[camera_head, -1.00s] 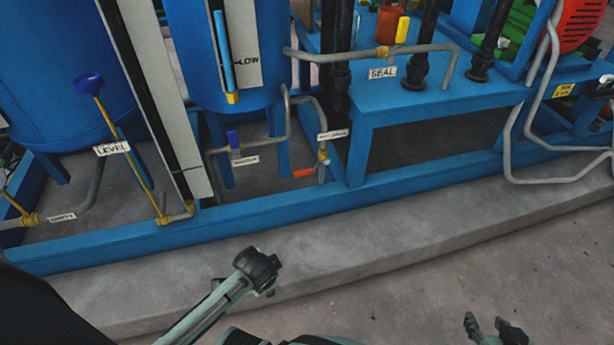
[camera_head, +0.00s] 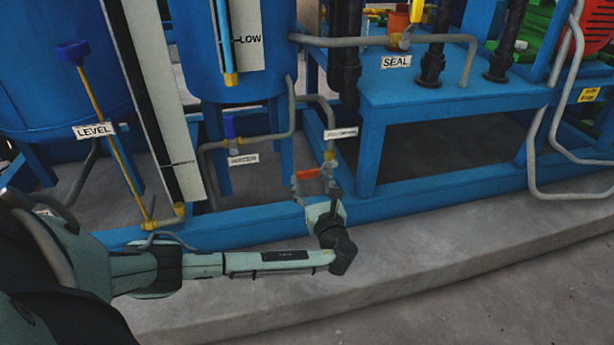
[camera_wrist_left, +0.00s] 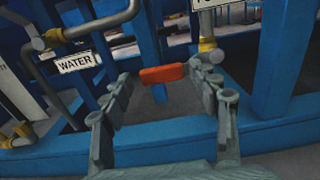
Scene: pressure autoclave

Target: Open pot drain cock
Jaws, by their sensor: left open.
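The drain cock shows as a short red-orange handle (camera_head: 304,174) on a brass fitting (camera_head: 329,155) at the lower end of a grey pipe. A white tag (camera_head: 341,132) hangs above it, its text too small to read. My left gripper (camera_head: 311,184) reaches in from below and is open, with its fingers around the handle's region. In the left wrist view the handle (camera_wrist_left: 162,74) lies level between the spread fingertips, near the right one. I cannot tell whether they touch. My right gripper is not in view.
A blue-handled valve (camera_head: 230,128) with a WATER tag (camera_head: 243,159) stands to the left. A blue frame rail (camera_head: 430,188) runs below the cock, above a concrete ledge (camera_head: 420,240). A blue bench (camera_head: 460,98) stands to the right.

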